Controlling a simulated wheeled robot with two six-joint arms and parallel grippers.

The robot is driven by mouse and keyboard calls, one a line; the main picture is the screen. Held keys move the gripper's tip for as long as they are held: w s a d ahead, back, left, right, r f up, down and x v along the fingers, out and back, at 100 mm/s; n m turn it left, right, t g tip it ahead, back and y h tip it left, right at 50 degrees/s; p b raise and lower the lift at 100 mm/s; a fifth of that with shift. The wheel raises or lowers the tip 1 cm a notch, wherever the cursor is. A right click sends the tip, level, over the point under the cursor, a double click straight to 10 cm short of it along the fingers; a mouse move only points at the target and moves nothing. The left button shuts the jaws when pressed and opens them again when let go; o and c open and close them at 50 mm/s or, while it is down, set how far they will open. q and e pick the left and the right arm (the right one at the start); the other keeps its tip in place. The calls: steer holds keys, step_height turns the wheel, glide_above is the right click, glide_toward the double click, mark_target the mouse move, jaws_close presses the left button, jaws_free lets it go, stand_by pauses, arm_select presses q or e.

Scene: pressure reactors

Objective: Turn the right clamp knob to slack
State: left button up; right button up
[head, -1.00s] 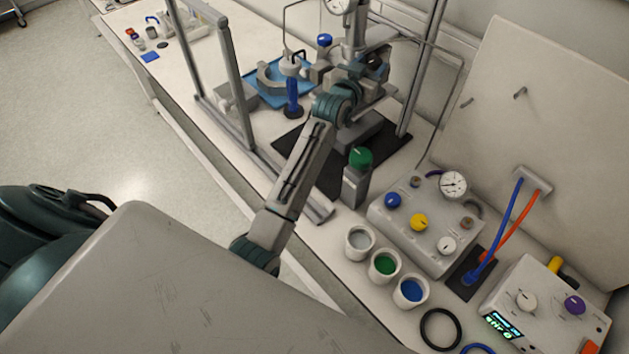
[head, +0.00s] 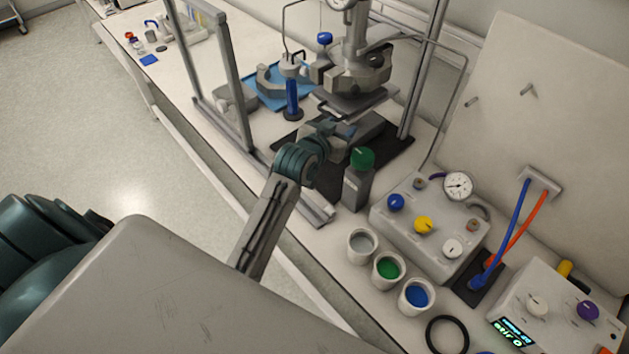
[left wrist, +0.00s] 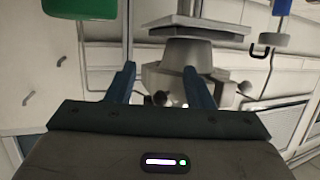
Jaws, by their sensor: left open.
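The reactor head with its clamp (head: 357,70) stands inside the metal frame at the back, above a flat grey platform (head: 352,101). In the left wrist view the scene is upside down, and the clamp body (left wrist: 178,78) shows between and beyond my fingers. A small dark round part (left wrist: 160,98) there may be the right clamp knob; its setting cannot be read. My left gripper (head: 332,132) is open and empty, in front of and below the clamp, apart from it. Its two blue fingers (left wrist: 160,84) are spread. My right gripper is out of view.
A green-capped bottle (head: 358,180) stands close to the right of my left gripper. A blue-handled post (head: 292,98) stands left of the reactor. Frame uprights (head: 232,85) flank the space. Cups (head: 388,269) and a control box (head: 430,222) occupy the front right.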

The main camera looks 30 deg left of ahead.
arm_select(q)
steer(key=s+a+f+g, duration=0.1)
steer(key=s+f+g, duration=0.3)
steer(key=s+f, duration=0.6)
steer(key=shift+a+f, duration=0.15)
steer(key=shift+f, duration=0.05)
stand_by(0.3)
